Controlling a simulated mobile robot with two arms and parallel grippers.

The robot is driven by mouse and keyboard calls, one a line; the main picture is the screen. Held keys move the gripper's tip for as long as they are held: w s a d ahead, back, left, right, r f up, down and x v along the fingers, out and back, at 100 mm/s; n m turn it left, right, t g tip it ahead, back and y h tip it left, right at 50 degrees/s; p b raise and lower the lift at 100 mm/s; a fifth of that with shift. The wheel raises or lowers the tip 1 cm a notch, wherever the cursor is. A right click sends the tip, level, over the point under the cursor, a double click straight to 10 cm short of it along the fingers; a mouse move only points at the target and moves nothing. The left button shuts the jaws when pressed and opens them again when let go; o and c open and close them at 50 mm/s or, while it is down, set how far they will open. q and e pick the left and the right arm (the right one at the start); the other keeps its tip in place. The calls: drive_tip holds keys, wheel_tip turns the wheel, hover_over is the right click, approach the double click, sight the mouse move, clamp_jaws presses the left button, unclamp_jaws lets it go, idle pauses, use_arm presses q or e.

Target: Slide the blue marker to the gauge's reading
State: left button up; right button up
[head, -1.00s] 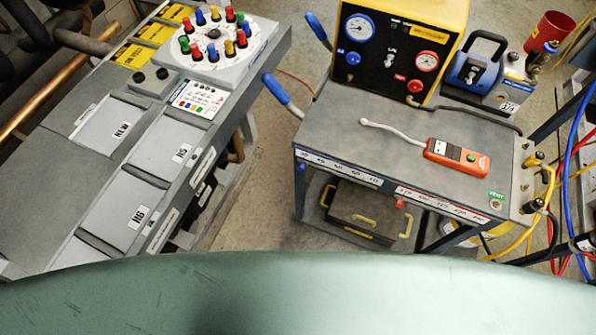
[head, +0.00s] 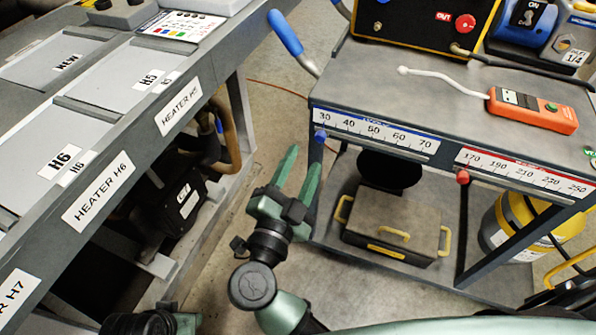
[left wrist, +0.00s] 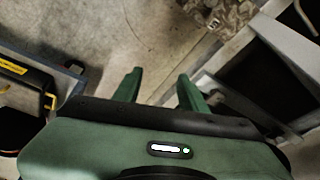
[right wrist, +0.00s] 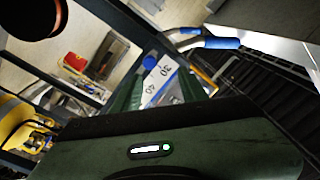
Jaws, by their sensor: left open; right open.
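The blue marker (head: 320,135) is a small round knob at the left end of the blue-edged scale (head: 375,131) on the cart's front edge, just below the 30. In the right wrist view the blue marker (right wrist: 150,62) shows just past and between the fingertips, beside the 30. My right gripper (head: 297,178) is open and empty, below and left of the marker, fingers pointing up toward the cart. My left gripper (left wrist: 160,85) is open and empty over the floor. The gauge faces are outside the current views.
A red marker (head: 462,177) sits at the left end of the red scale (head: 525,172). The cart's blue-gripped handle (head: 286,34) juts out at its left corner. The heater bench (head: 140,150) stands left. A toolbox (head: 395,228) is on the cart's lower shelf. An orange meter (head: 532,108) lies on top.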

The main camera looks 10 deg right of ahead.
sight(319, 140)
drive_tip(key=shift+m+g, duration=0.4)
drive_tip(key=shift+g, duration=0.2)
drive_tip(key=x, duration=0.2)
drive_tip(key=b+x, duration=0.1)
drive_tip(key=x, duration=0.1)
drive_tip(key=f+x, duration=0.1)
drive_tip(key=x, duration=0.2)
drive_tip(key=shift+s+d, duration=0.15)
drive_tip(key=shift+d, duration=0.1)
use_arm(q)
drive_tip(key=shift+s+a+r, duration=0.15)
drive_tip(key=shift+s+r, duration=0.2)
drive_tip(key=shift+r, duration=0.15)
drive_tip(key=shift+s+a+r, duration=0.15)
drive_tip(key=shift+s+r, duration=0.15)
drive_tip(key=shift+r, duration=0.2)
use_arm(e)
clamp_jaws()
